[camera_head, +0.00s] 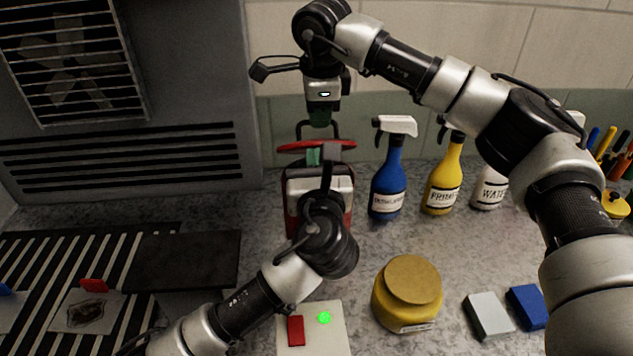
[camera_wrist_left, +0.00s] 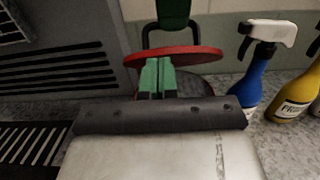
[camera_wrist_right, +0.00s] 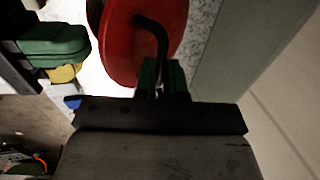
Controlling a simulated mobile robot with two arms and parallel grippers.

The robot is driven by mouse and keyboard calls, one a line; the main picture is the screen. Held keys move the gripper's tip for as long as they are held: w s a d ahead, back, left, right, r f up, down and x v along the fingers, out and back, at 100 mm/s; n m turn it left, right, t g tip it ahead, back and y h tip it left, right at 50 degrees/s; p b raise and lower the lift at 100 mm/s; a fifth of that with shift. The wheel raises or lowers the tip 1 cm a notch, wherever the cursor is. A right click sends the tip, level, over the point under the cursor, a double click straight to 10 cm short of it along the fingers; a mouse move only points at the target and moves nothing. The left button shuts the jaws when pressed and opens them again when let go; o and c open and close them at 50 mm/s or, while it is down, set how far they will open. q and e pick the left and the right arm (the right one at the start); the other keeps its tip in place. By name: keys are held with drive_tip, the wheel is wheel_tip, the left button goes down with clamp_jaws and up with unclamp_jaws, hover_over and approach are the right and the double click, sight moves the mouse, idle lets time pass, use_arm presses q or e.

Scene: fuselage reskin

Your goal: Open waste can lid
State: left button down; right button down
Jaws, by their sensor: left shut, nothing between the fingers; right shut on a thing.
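The red waste can (camera_head: 347,198) stands at the back middle of the counter, largely hidden by my left arm. Its round red lid (camera_head: 291,146) is over the can and appears lifted off the dark rim; it also shows in the left wrist view (camera_wrist_left: 205,55) and the right wrist view (camera_wrist_right: 125,45). My right gripper (camera_head: 320,121) is above the lid, shut on its black loop handle (camera_head: 335,130). My left gripper (camera_head: 314,157) is shut and empty in front of the lid, just below its edge. Its closed green fingertips show in the left wrist view (camera_wrist_left: 157,77).
Blue (camera_head: 388,190), yellow (camera_head: 442,185) and white (camera_head: 489,188) spray bottles stand right of the can. A yellow jar (camera_head: 407,296) and grey (camera_head: 489,316) and blue (camera_head: 527,306) blocks are in front. A vented grey unit (camera_head: 190,100) stands at the back left.

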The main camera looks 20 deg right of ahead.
use_arm(q)
drive_tip(key=shift+w+r, duration=0.1)
drive_tip(key=shift+r, duration=0.05)
use_arm(e)
drive_tip(key=shift+f, duration=0.3)
use_arm(q)
drive_tip(key=shift+w+r, duration=0.65)
drive_tip(key=shift+r, duration=0.05)
use_arm(e)
drive_tip(key=shift+a, duration=0.1)
drive_tip(key=c, duration=1.2)
unclamp_jaws()
drive_tip(key=shift+w, duration=0.1)
use_arm(q)
drive_tip(key=shift+w+f, duration=0.15)
drive_tip(key=shift+f, duration=0.05)
use_arm(e)
drive_tip(key=shift+r, duration=0.15)
drive_tip(key=shift+r, duration=0.1)
